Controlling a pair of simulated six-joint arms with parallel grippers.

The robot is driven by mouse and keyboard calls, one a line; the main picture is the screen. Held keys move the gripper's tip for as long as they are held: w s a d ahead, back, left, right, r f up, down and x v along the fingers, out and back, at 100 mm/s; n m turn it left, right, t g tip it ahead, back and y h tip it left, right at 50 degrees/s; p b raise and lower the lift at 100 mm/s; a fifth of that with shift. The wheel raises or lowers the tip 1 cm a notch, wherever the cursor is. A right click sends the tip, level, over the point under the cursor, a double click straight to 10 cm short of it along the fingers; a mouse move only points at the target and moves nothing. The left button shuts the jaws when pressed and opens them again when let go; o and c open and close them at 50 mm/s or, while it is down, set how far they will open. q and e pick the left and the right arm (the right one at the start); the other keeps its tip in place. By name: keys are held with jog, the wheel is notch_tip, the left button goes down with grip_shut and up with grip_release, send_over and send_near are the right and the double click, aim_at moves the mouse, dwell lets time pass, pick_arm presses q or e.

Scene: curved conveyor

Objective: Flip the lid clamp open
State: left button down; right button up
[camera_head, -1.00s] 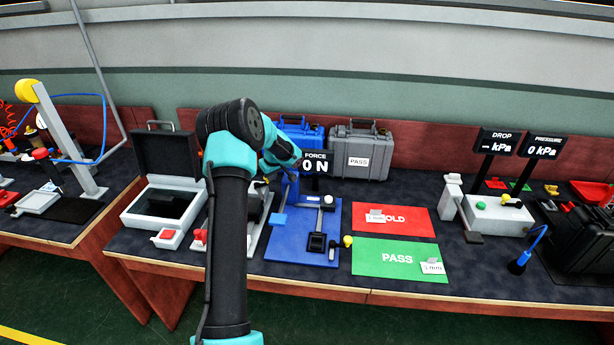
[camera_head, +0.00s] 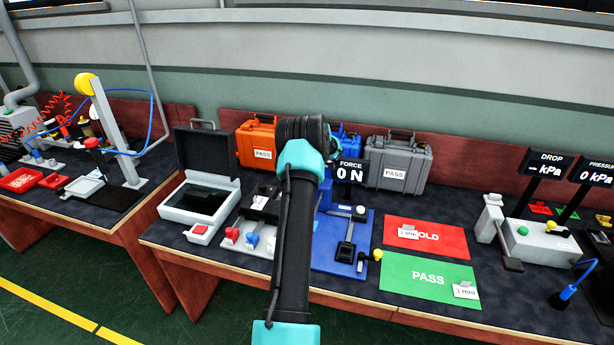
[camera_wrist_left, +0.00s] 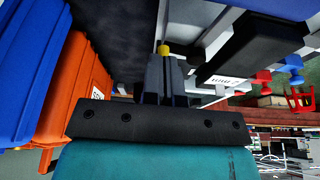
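My left arm rises through the middle of the head view, and its upper joint hides its gripper there. In the left wrist view the left gripper (camera_wrist_left: 165,68) points at a small yellow tip (camera_wrist_left: 163,48), with its fingers close together; whether they touch or hold it I cannot tell. A black fixture (camera_head: 262,204) with red, blue and white knobs in front stands just left of my arm. Its black block also shows in the wrist view (camera_wrist_left: 245,48), right of the fingers. I cannot clearly make out the lid clamp. My right gripper does not show.
Orange (camera_head: 256,141) and grey (camera_head: 396,163) cases stand at the back. An open-lidded grey case (camera_head: 200,205) is at left. A blue force plate (camera_head: 335,255), red hold mat (camera_head: 450,240) and green pass mat (camera_head: 415,270) lie right of my arm.

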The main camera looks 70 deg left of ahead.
pick_arm(q)
jog(key=shift+s+a+f, duration=0.1)
jog(key=shift+a, duration=0.2)
dwell(0.5)
jog(key=w+d+r, duration=0.3)
jog(key=w+r, duration=0.3)
jog(key=r, duration=0.4)
jog(key=shift+d+r, duration=0.15)
jog(key=shift+d, duration=0.2)
